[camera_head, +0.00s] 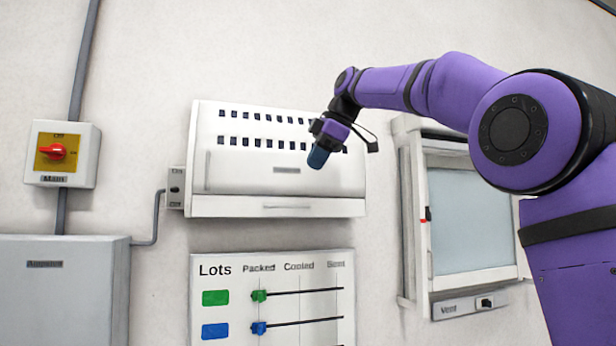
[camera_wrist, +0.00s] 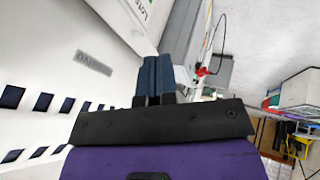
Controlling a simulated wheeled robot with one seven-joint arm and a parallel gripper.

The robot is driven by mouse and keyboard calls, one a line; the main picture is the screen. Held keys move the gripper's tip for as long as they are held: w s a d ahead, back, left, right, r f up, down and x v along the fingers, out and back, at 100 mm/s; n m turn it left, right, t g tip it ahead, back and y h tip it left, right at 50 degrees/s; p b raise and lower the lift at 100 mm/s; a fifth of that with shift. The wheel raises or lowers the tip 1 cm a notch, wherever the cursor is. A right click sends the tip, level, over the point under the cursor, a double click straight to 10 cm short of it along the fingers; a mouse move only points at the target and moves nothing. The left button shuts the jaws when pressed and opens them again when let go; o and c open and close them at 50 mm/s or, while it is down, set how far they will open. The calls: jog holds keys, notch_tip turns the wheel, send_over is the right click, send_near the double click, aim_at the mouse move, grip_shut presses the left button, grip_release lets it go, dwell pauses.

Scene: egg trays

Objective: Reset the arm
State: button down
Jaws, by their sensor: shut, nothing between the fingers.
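My purple arm reaches in from the right in the head view. My gripper (camera_head: 318,158) hangs at its end, in front of a white slotted wall unit (camera_head: 240,180). Its dark blue fingers point down and a little left. In the wrist view the two blue fingers of my gripper (camera_wrist: 153,75) lie side by side, shut, with nothing between them. Whether the gripper touches the wall unit cannot be told from the head view, but no contact shows.
A Lots board (camera_head: 230,262) with green and blue sliders hangs below the unit. A box with a red knob (camera_head: 57,152) and a grey cabinet (camera_head: 60,295) are at left. A framed window panel (camera_head: 470,225) with a Vent switch (camera_head: 484,303) is at right.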

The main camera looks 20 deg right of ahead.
jog(key=shift+s+d+r, duration=0.2)
jog(key=shift+r, duration=0.2)
jog(key=s+d+f+m+h, duration=0.2)
jog(key=s+f+m, duration=0.6)
jog(key=s+f, duration=0.8)
jog(key=s+d+f+m+h, duration=0.2)
jog(key=s+f+m, duration=0.7)
jog(key=s+f, duration=0.8)
notch_tip(320, 180, down, 2)
jog(key=shift+s+d+f, duration=0.25)
jog(key=shift+d, duration=0.55)
